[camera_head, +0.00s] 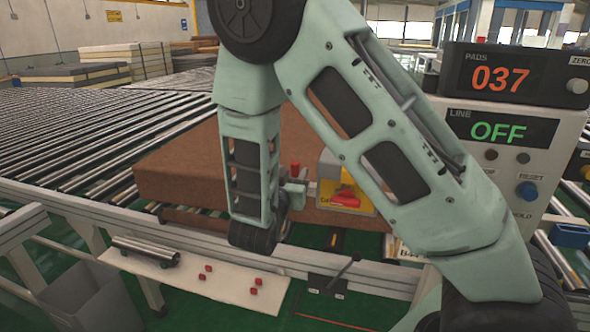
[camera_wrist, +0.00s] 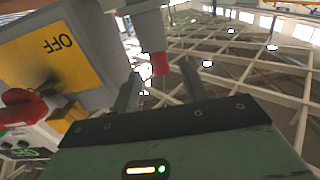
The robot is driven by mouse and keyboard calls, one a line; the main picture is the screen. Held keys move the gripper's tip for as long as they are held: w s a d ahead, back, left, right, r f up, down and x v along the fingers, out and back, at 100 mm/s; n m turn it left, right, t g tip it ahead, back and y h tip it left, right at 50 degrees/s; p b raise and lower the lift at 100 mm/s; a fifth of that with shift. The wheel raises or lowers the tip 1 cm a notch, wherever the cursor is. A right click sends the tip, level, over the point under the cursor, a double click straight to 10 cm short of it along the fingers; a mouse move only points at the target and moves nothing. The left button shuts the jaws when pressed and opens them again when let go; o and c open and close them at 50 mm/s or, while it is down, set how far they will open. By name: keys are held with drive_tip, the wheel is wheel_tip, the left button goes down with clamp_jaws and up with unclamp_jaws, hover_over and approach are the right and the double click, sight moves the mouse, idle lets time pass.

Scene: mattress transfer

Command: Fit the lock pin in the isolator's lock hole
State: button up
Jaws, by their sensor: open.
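The isolator (camera_head: 345,190) is a yellow-faced box with a red handle, partly behind my forearm in the head view. Its yellow face with upside-down "OFF" lettering (camera_wrist: 58,45) fills the upper left of the wrist view, with the red handle (camera_wrist: 22,108) at the left edge. My gripper (camera_head: 296,180) is open beside the isolator's left side. In the wrist view its two fingers (camera_wrist: 158,85) stand apart. A grey rod with a red end (camera_wrist: 151,32), perhaps the lock pin, shows between and beyond the fingertips; contact cannot be told. The lock hole cannot be made out.
Brown mattress blocks (camera_head: 180,160) lie on the roller conveyor (camera_head: 80,130) behind my arm. A white shelf (camera_head: 225,290) below carries a loose roller and several small red pieces. A control panel (camera_head: 515,130) at right reads PADS 037 and LINE OFF. A grey bin (camera_head: 95,295) stands lower left.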

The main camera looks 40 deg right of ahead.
sight(294, 168)
drive_tip(key=p+x, duration=0.1)
drive_tip(key=x, duration=0.3)
drive_tip(key=shift+w+p, duration=0.2)
drive_tip(key=shift+p, duration=0.1)
drive_tip(key=shift+f, duration=0.1)
clamp_jaws()
